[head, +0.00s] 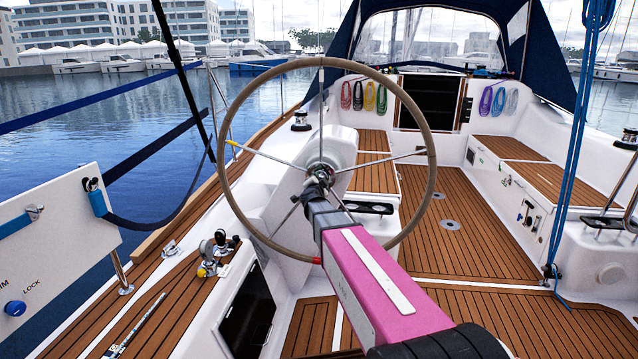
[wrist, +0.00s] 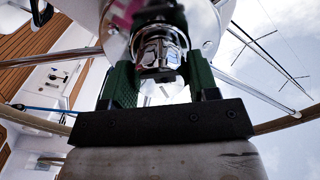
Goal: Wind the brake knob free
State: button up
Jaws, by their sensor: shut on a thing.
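The steering wheel (head: 431,150) stands in front of me with a tan rim and thin metal spokes. At its hub is a shiny chrome knob (wrist: 160,48), which I take as the brake knob. My arm reaches to the hub, and my gripper (head: 319,178) is there, mostly hidden behind my own wrist in the head view. In the wrist view my gripper (wrist: 160,76) has its two green fingers on either side of the chrome knob, shut on it. How far the knob is turned cannot be told.
A white panel (head: 60,240) at the left bears a blue knob (head: 15,308) beside the word LOCK. Blue ropes (head: 575,130) hang at the right. The teak cockpit floor (head: 470,230) beyond the wheel is clear. Wheel spokes surround my gripper.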

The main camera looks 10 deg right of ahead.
jog(key=n, duration=0.6)
jog(key=shift+n, duration=0.3)
dwell(0.5)
jog(key=o, duration=0.9)
jog(key=shift+s, duration=0.1)
jog(key=v, duration=1)
jog(key=shift+s+a, duration=0.15)
jog(key=shift+s, duration=0.2)
